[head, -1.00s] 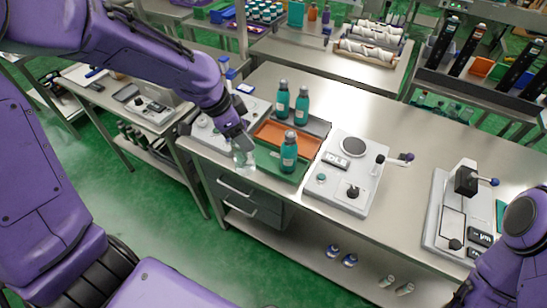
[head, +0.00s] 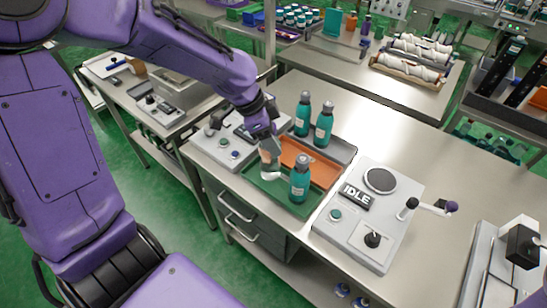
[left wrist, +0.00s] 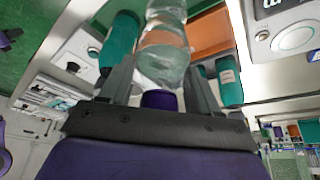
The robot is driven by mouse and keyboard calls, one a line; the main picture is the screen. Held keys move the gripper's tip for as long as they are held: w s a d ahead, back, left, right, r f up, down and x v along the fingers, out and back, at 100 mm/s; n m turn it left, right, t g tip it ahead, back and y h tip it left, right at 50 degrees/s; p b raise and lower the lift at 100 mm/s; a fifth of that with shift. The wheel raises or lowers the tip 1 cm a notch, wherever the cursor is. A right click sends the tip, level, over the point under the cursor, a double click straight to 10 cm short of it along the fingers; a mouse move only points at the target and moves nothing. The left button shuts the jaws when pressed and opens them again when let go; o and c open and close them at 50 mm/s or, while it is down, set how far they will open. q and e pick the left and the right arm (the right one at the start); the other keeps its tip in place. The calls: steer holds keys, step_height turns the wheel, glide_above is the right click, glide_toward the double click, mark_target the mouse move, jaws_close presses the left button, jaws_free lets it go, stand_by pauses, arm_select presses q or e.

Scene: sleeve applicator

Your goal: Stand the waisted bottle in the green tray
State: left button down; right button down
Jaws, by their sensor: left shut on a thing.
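My left gripper (head: 265,138) is shut on the waisted bottle (head: 270,164), which is clear with a narrowed middle. In the head view the bottle hangs roughly upright below the fingers, over the left part of the green tray (head: 266,190). I cannot tell whether its base touches the tray floor. In the left wrist view the clear bottle (left wrist: 163,48) sits between the fingers (left wrist: 160,92), with a purple cap near the palm. A teal bottle (head: 300,180) with a grey cap stands in the green tray, right of the held bottle. My right gripper is out of view.
Behind the green tray lie an orange tray (head: 322,170) and a grey tray (head: 342,150). Two more teal bottles (head: 302,115) (head: 324,126) stand at the back. A device marked IDLE (head: 350,230) is to the right, another device (head: 226,146) to the left.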

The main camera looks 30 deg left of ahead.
arm_select(q)
step_height(320, 180, down, 3)
steer(key=shift+w+r+p, duration=0.1)
steer(key=shift+w+p, duration=0.05)
steer(key=shift+p, duration=0.2)
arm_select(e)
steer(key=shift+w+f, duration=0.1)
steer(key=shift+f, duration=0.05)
arm_select(q)
steer(key=shift+c, duration=1.3)
jaws_free()
steer(key=shift+f, duration=0.2)
steer(key=p+v, duration=0.1)
steer(key=v, duration=0.2)
steer(key=shift+w+d+r, duration=0.1)
steer(key=shift+d+r, duration=0.05)
steer(key=p+v, duration=0.9)
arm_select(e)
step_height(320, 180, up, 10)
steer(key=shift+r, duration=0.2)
